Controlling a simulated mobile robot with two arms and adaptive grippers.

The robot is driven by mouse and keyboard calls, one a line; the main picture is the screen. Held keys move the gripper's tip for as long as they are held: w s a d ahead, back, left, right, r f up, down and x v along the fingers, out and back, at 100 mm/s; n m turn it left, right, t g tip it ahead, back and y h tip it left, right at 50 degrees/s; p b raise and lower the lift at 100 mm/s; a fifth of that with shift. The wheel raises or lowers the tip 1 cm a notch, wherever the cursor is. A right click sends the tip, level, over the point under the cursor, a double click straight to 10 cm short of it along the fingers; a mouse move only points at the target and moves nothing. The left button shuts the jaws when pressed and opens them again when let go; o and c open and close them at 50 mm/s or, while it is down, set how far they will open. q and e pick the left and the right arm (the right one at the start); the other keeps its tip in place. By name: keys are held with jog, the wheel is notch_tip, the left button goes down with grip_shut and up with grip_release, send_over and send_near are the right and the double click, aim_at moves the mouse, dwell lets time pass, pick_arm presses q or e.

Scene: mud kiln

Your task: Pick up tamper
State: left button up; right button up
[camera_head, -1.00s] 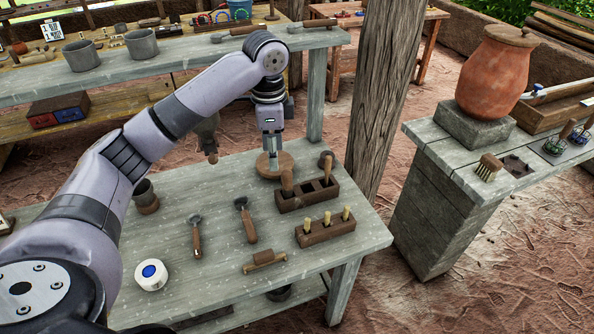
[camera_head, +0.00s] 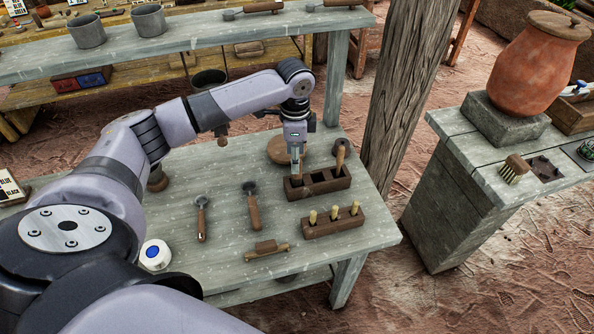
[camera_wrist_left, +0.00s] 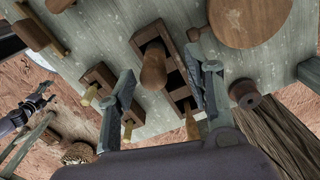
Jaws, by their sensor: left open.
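A thick wooden tool with a rounded end, which looks like the tamper (camera_wrist_left: 153,65), stands in one end compartment of the dark wooden holder (camera_head: 322,186). In the head view it is largely hidden by my gripper. My left gripper (camera_head: 296,170) is over the holder's left end, pointing down. In the left wrist view my left gripper (camera_wrist_left: 163,75) is open, with its fingers on either side of the tool; I cannot tell whether they touch it. Another wooden-handled tool (camera_head: 340,157) stands in the holder's right end.
A block with several yellow-handled tools (camera_head: 333,223) sits in front of the holder. A wooden disc (camera_head: 278,150) and a spool (camera_head: 342,145) lie behind it. Two looped tools and a small wooden piece (camera_head: 267,250) lie nearby. A post (camera_head: 410,90) rises behind the table.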

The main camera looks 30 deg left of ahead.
aim_at(297, 176)
pick_arm(q)
jog(key=shift+s+d+f+p, duration=0.1)
jog(key=shift+f+p, duration=0.1)
jog(key=shift+f, duration=0.15)
jog(key=shift+s+d+f+p, duration=0.1)
jog(key=shift+f+p, duration=0.05)
jog(key=shift+f, duration=0.2)
notch_tip(297, 176, down, 4)
jog(key=shift+s+d+r+p, duration=0.1)
jog(key=shift+r+p, duration=0.15)
jog(key=shift+p, duration=0.1)
jog(key=shift+f, duration=0.25)
jog(key=c, duration=0.6)
grip_shut()
pick_arm(e)
jog(key=shift+s+d+r, duration=0.1)
jog(key=shift+r, duration=0.65)
